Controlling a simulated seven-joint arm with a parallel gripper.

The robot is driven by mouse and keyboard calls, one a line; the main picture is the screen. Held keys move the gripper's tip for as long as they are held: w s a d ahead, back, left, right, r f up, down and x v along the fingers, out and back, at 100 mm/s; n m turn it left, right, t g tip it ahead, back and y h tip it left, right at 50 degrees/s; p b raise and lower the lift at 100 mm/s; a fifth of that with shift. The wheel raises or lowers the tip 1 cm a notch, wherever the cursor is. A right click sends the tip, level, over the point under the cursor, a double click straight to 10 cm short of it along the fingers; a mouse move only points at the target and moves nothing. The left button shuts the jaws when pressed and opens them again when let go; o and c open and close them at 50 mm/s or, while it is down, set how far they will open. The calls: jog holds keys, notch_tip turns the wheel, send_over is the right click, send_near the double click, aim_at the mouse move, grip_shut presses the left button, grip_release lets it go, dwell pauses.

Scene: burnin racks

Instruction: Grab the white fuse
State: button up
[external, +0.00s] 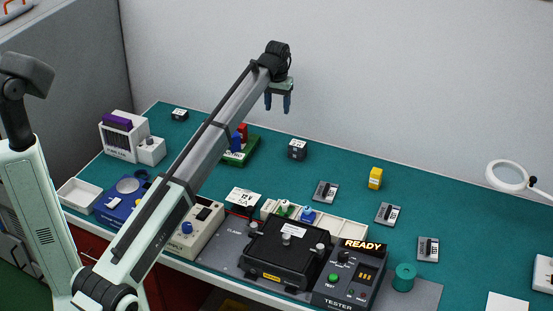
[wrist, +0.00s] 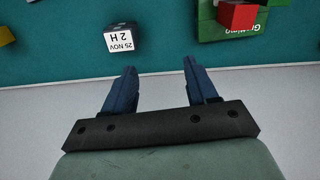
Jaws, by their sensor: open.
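I cannot pick out the white fuse for certain in either view. A small white piece (external: 114,203) lies on a blue device at the left of the bench, too small to identify. My gripper (external: 278,108) is open and empty, high above the back of the bench. In the wrist view its two blue fingers (wrist: 159,66) are spread apart with nothing between them. A dark block with a white label (wrist: 120,39) lies beyond the left finger.
A green board (external: 238,153) carries red and blue blocks. A black tester fixture (external: 285,255) stands at the front, beside a tester panel lit READY (external: 350,285). A yellow block (external: 375,178), several grey modules and a magnifier (external: 507,176) are to the right. The back right of the bench is mostly clear.

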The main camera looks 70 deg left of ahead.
jog(key=s+a+n, duration=0.1)
jog(key=s+a, duration=0.3)
jog(key=s, duration=0.6)
jog(key=s+a+n, duration=0.2)
jog(key=s+a, duration=0.2)
jog(key=s, duration=0.7)
jog(key=s+d+f+n, duration=0.3)
jog(key=s+d+n, duration=0.4)
jog(key=s+n, duration=0.55)
jog(key=shift+n, duration=0.55)
jog(key=f, duration=0.2)
jog(key=w+f, duration=0.1)
jog(key=f, duration=0.5)
jog(key=shift+w, duration=0.2)
jog(key=shift+s+a+f, duration=0.15)
jog(key=shift+s+f, duration=0.05)
jog(key=shift+f, duration=1.1)
jog(key=shift+s+a+f, duration=0.1)
jog(key=shift+s+f, duration=0.05)
jog(key=shift+f, duration=1.15)
